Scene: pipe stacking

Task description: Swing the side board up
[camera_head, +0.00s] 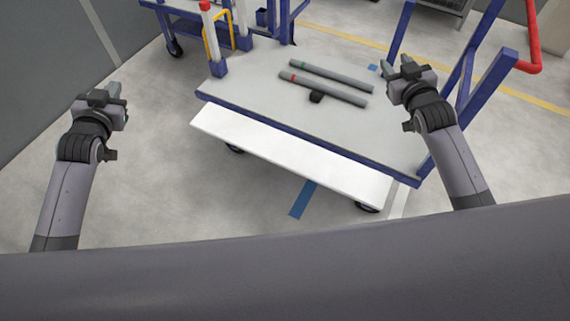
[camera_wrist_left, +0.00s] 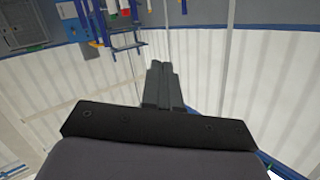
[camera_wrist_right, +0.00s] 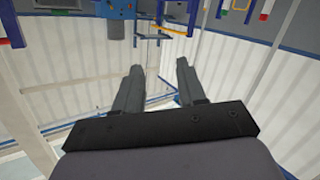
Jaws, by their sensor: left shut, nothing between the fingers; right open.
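The white side board (camera_head: 290,154) hangs down along the near long edge of the cart (camera_head: 240,91) in the head view. It slopes outward below the cart's blue edge. My left gripper (camera_head: 113,92) is shut and empty, left of the cart and apart from the board; its fingers are together in the left wrist view (camera_wrist_left: 162,85). My right gripper (camera_head: 402,68) is open and empty above the cart's right part, away from the board; its fingers are spread in the right wrist view (camera_wrist_right: 157,85).
Two grey pipes, one with a green band (camera_head: 335,77) and one with a red band (camera_head: 325,90), lie on the cart by a small black block (camera_head: 316,97). Blue posts and a red handle (camera_head: 530,62) rise at the right. Floor in front of the board is clear.

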